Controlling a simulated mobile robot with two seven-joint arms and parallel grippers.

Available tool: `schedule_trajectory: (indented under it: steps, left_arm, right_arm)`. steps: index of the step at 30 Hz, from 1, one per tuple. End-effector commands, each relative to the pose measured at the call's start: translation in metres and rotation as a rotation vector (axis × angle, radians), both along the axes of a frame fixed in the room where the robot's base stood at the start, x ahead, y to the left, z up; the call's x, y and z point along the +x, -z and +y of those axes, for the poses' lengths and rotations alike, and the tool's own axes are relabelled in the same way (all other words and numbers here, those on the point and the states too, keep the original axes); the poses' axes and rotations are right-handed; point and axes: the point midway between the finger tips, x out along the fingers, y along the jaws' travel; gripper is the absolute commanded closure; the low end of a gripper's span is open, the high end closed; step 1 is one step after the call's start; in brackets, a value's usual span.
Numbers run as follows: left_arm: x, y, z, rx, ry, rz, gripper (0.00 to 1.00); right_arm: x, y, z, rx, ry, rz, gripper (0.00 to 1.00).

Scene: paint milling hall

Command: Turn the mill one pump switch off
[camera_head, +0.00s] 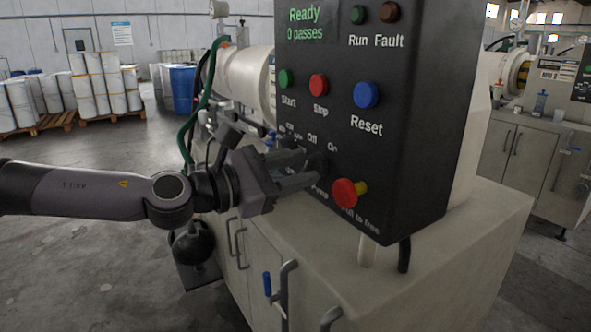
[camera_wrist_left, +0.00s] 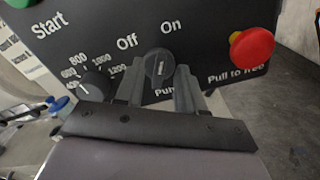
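The mill's black control box (camera_head: 420,130) hangs over the pale cabinet. In the left wrist view the dark pump switch knob (camera_wrist_left: 159,64) sits below the labels Off and On, with the label Pump partly hidden below it. Its pointer looks nearly upright in that view, closer to On than to Off. My left gripper (camera_head: 314,169) is at the box face, fingers pointing at the knob. In the left wrist view its two fingers (camera_wrist_left: 158,80) are apart, one on each side of the knob, and I see no clear grip. My right gripper is not in view.
A red pull-to-free button (camera_head: 345,192) is just right of the knob, and a speed dial (camera_wrist_left: 95,86) is left of it. Start (camera_head: 286,79), Stop (camera_head: 319,84) and Reset (camera_head: 367,95) buttons are above. The display (camera_head: 305,24) reads Ready, 0 passes.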

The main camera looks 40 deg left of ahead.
Motion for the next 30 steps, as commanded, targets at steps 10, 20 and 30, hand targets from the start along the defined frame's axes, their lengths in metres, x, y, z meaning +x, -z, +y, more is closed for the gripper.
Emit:
schedule_trajectory:
  steps: [10,20,30]
  left_arm:
    - [0.0016,-0.0002,0.0000,-0.002,-0.001,0.000,0.62]
    - [0.0015,-0.0002,0.0000,-0.001,-0.001,0.000,1.00]
    - [0.0016,-0.0003,0.0001,-0.056,0.000,0.022,1.00]
  right_arm:
    - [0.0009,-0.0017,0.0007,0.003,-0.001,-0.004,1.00]
    - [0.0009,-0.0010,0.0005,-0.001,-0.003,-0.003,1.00]
    - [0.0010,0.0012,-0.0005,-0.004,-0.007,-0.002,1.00]
